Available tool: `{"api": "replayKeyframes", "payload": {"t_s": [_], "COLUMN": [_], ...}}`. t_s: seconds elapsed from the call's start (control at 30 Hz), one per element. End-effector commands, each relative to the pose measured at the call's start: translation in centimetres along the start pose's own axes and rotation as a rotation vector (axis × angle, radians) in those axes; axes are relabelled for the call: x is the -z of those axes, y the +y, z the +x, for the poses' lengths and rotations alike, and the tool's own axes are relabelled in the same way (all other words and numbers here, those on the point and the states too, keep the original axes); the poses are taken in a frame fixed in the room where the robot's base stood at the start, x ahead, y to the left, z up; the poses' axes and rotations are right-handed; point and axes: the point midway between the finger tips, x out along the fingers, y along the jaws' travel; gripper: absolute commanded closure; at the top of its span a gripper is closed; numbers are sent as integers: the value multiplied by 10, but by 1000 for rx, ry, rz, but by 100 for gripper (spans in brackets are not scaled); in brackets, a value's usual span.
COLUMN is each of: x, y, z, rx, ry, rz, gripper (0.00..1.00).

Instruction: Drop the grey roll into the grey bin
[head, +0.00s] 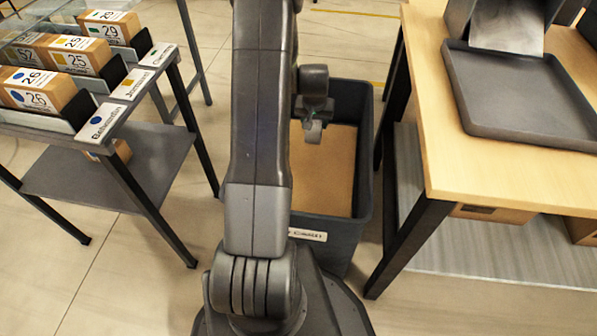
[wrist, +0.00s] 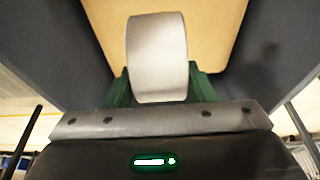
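The grey roll (wrist: 157,58) is held between the green fingers of my gripper (wrist: 155,88) in the wrist view. In the head view the roll (head: 312,131) shows small at the end of my gripper (head: 310,122), partly hidden by my arm. The grey bin (head: 322,228) stands on the floor between the two tables, with a tan bottom inside and a white label on its front. My gripper and the roll are over the bin's open top. In the wrist view the bin's dark wall (wrist: 52,45) and tan bottom lie beyond the roll.
On the left, a dark-framed rack (head: 115,150) holds several numbered boxes (head: 78,56) and labelled dividers. On the right, a wooden table (head: 480,170) carries a dark tray (head: 530,100); cardboard boxes sit on its lower shelf. Both stand close to the bin.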

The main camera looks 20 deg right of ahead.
Motion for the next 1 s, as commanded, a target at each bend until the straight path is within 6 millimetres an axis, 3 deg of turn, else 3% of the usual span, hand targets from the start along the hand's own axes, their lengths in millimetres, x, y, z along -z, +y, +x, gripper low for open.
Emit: {"api": "replayKeyframes", "payload": {"t_s": [0.03, 0.1, 0.47, 0.57, 1.0], "x": [0, 0, 1, 1, 2], "y": [0, 0, 0, 0, 0], "z": [0, 0, -7, -20, -113], "rx": [0, 0, 0, 0, 1], "ry": [0, 0, 1, 2, 3], "rz": [0, 0, 0, 0, 0], "gripper": [39, 29, 29, 29, 29]}}
